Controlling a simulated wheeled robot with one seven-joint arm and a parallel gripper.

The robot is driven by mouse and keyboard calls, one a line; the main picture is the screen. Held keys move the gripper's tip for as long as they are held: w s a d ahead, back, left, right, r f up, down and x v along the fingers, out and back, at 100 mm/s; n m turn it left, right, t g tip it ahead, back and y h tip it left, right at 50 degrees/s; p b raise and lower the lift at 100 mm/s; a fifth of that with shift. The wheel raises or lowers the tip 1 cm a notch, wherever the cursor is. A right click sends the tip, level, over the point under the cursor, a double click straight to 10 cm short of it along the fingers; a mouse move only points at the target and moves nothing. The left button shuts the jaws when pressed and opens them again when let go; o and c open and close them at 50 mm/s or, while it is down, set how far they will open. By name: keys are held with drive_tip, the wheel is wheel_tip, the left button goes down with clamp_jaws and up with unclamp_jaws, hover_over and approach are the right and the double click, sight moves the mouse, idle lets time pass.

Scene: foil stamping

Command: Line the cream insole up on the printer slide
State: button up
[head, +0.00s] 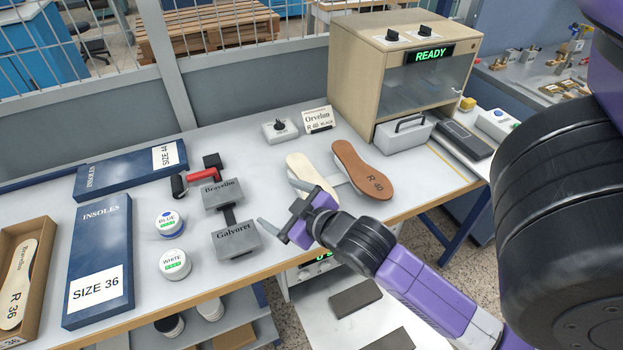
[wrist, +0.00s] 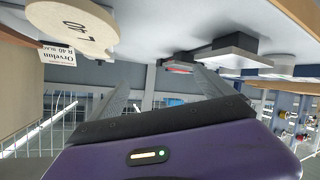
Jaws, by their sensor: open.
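The cream insole (head: 312,175) lies on the worktable, left of a brown insole (head: 365,172) marked R 40. Its near part is partly hidden by my gripper and wrist. The wrist view shows a cream rounded end with a dark 40 (wrist: 78,24) at the upper left. My gripper (head: 279,205) is open and empty, at the near left of the cream insole. Its two spread fingers (wrist: 165,88) show in the wrist view with nothing between them. The printer (head: 357,75) is a wooden cabinet reading READY. A light grey handled block (head: 403,137) sits at its front; I cannot tell whether it is the slide.
Stamp blocks (head: 235,240) and the BLUE (head: 169,222) and WHITE (head: 174,262) jars stand to the left. Insole boxes (head: 97,250) lie farther left. An Orvelun R 40 BLACK card (head: 318,120) and a small knob unit (head: 279,130) stand behind the insoles.

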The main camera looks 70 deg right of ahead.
sight(313, 178)
drive_tip(key=d+m+g, duration=0.1)
drive_tip(key=d, duration=0.2)
drive_tip(key=s+d+r+m+g+p, duration=0.1)
drive_tip(key=d+g, duration=0.1)
drive_tip(key=d, duration=0.1)
drive_tip(key=d+r+m+g+p, duration=0.1)
drive_tip(key=d+g, duration=0.1)
drive_tip(key=d, duration=0.1)
drive_tip(key=shift+s+d+r+m+h, duration=0.15)
drive_tip(key=shift+s+d+m+h, duration=0.15)
drive_tip(key=shift+d+m+h, duration=0.1)
drive_tip(key=s+m+g, duration=0.1)
drive_tip(key=s+d+r+m+g+y+p, duration=0.1)
drive_tip(key=s+m+y+p, duration=0.1)
drive_tip(key=shift+d+r+g, duration=0.2)
drive_tip(key=shift+r+g, duration=0.05)
drive_tip(key=shift+g, duration=0.15)
drive_tip(key=shift+s+a+r+m+y, duration=0.25)
drive_tip(key=shift+a+y, duration=0.1)
drive_tip(key=shift+y, duration=0.2)
drive_tip(key=shift+s+a+r+m+y, duration=0.1)
drive_tip(key=shift+s+a+m+y, duration=0.1)
drive_tip(key=shift+a+y, duration=0.25)
drive_tip(key=shift+d+f+g+b, duration=0.1)
drive_tip(key=shift+f+g+b, duration=0.2)
drive_tip(key=shift+f, duration=0.2)
drive_tip(key=shift+b+x, duration=0.75)
drive_tip(key=shift+x, duration=2.65)
drive_tip(key=shift+w, duration=0.1)
drive_tip(key=c, duration=1.5)
